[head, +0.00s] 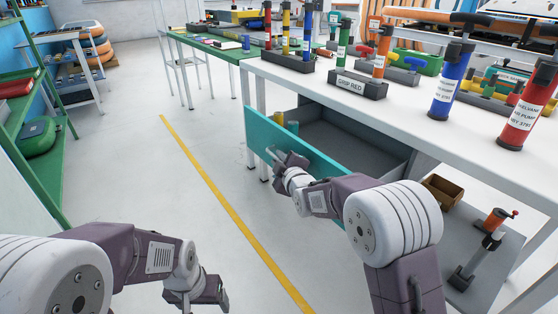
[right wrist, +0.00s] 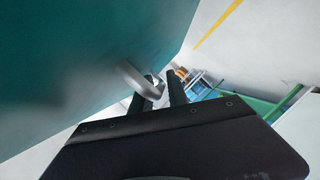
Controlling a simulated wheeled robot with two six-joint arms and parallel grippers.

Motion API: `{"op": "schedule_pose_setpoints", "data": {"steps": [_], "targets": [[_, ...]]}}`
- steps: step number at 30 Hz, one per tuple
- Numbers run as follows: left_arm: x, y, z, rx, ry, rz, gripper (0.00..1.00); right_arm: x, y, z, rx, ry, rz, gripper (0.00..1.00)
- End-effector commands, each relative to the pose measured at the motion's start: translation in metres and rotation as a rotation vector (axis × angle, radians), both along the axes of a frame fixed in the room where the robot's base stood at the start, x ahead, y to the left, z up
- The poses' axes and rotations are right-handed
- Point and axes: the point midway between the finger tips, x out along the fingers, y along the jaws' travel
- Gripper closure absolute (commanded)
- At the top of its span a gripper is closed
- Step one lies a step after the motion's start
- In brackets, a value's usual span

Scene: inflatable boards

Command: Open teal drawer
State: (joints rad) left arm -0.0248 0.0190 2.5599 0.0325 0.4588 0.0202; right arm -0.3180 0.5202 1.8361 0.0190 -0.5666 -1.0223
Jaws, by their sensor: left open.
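The teal drawer front (head: 305,150) stands pulled out from under the white table, and the grey drawer interior (head: 345,135) shows behind it. My right gripper (head: 285,160) is at the outer face of this front. In the right wrist view, the curved metal handle (right wrist: 135,80) loops around one dark finger and passes between the fingers of my right gripper (right wrist: 160,92), which is shut on it. The teal front fills the upper left there. My left gripper (head: 208,293) is open and empty, low over the floor at the bottom left, away from the drawer.
The white table (head: 430,108) carries a dark block labelled GRIP RED (head: 358,84) and several coloured pumps. A green shelf (head: 50,170) stands at the left. Floor with a yellow line (head: 220,208) is clear between.

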Motion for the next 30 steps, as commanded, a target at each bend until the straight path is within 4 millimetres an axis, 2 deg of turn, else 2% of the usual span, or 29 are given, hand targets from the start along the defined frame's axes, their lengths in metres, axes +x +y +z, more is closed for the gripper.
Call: {"op": "schedule_pose_setpoints", "data": {"steps": [5, 8, 15, 21, 30], "targets": [[0.000, 0.000, 0.002, 0.000, 0.000, 0.000, 0.22, -0.002, -0.001, 0.002, 0.000, -0.001, 0.000, 0.80], [0.000, 0.000, 0.007, 0.000, 0.000, 0.000, 0.22, -0.012, -0.003, 0.005, 0.000, 0.000, 0.000, 0.80], [0.000, 0.000, 0.022, 0.000, 0.000, 0.000, 0.22, -0.052, -0.016, 0.016, 0.000, 0.000, 0.000, 0.80], [0.000, 0.000, 0.029, 0.000, 0.000, 0.000, 0.22, -0.077, -0.024, 0.020, 0.000, 0.000, 0.000, 0.80], [0.000, 0.000, 0.030, 0.000, 0.000, 0.000, 0.22, -0.085, -0.027, 0.020, 0.000, 0.000, 0.000, 0.80]]}}
